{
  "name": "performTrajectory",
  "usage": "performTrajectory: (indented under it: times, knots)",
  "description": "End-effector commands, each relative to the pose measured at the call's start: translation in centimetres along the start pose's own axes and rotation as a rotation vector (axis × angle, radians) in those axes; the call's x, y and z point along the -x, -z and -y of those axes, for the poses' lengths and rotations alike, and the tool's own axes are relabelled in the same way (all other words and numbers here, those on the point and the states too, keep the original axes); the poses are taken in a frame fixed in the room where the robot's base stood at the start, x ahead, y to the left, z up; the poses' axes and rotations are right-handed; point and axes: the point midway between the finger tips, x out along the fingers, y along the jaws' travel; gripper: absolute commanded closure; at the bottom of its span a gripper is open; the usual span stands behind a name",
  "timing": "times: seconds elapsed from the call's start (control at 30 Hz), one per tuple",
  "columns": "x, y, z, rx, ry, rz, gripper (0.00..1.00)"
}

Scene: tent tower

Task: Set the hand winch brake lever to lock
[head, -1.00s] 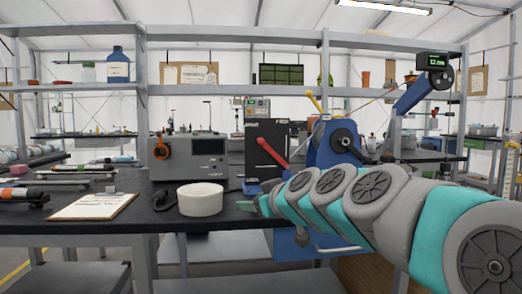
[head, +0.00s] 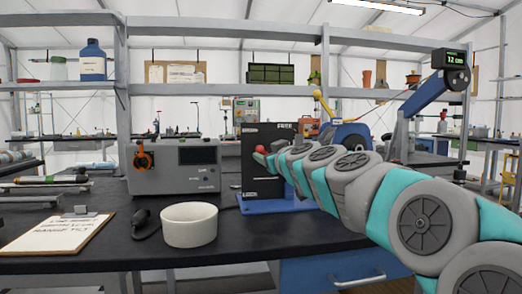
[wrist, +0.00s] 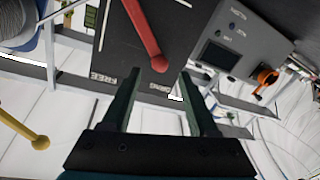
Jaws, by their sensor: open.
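The hand winch has a blue frame and drum (head: 345,136) and a black panel (head: 262,137) marked FREE at the top right. Its red brake lever (wrist: 142,35) shows in the wrist view, with its round knob near the DRAG label and FREE to the left. Only the red tip (head: 260,152) shows in the head view; my arm hides the rest. My gripper (wrist: 159,78) is open, its two dark fingers on either side below the knob in the wrist view. Whether they touch the lever is unclear. LOCK lettering is not readable.
A yellow-knobbed lever (head: 322,104) stands on the winch beside my arm. A grey instrument box (head: 172,168), a white round tub (head: 189,224) and a clipboard (head: 55,233) occupy the bench left of it. A shelf frame (head: 220,88) spans above.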

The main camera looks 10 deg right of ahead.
Motion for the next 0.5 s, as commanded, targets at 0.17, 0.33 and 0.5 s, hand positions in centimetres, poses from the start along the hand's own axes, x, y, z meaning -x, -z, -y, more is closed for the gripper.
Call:
performTrajectory:
  times: [0.17, 0.33, 0.5]
  knots:
    - [-2.5, 0.1, 0.0, -0.001, 0.001, 0.001, 0.4]
    - [-4.2, 0.1, 0.0, -0.001, 0.0, 0.0, 0.4]
    - [-5.0, 0.2, -0.1, 0.001, -0.001, -0.002, 0.4]
